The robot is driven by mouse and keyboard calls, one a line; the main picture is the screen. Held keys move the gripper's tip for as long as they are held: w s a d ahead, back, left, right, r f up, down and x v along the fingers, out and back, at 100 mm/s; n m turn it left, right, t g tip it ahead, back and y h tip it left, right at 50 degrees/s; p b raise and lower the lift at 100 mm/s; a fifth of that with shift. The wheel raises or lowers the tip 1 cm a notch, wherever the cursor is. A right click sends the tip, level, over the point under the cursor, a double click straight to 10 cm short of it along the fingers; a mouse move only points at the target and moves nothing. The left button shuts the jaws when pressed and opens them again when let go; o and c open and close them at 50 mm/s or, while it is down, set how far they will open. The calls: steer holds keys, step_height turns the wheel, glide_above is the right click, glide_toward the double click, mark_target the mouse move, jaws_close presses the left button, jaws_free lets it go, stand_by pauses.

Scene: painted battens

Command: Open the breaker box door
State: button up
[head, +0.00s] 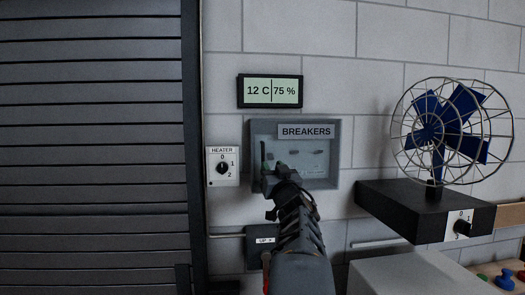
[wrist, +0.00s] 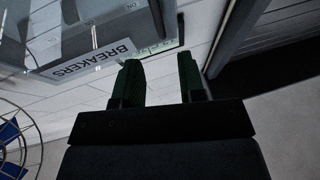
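The grey breaker box (head: 333,164) is on the block wall. Its BREAKERS label (head: 306,132) is at the upper right, with small dark switches below. I cannot tell whether the door stands ajar; its handle is not clear, and my gripper hides the box's lower left. My gripper (head: 268,162) is in front of the box's left side. In the wrist view, which is upside down, my gripper (wrist: 158,62) has its two green fingers apart with nothing between them. The box label (wrist: 92,60) shows left of the fingers there.
A 12 C, 75 % display (head: 270,91) hangs above the box. A heater dial (head: 222,167) is close on the left, beside a dark slatted shutter (head: 95,150). A caged blue fan (head: 450,130) stands on a black block (head: 405,205) at right. A small dark box (head: 256,250) is below.

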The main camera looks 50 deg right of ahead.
mark_target(263, 153)
steer(key=p+x, duration=0.3)
steer(key=x, duration=0.6)
steer(key=shift+w+d, duration=0.15)
steer(key=shift+w, duration=0.15)
jaws_close()
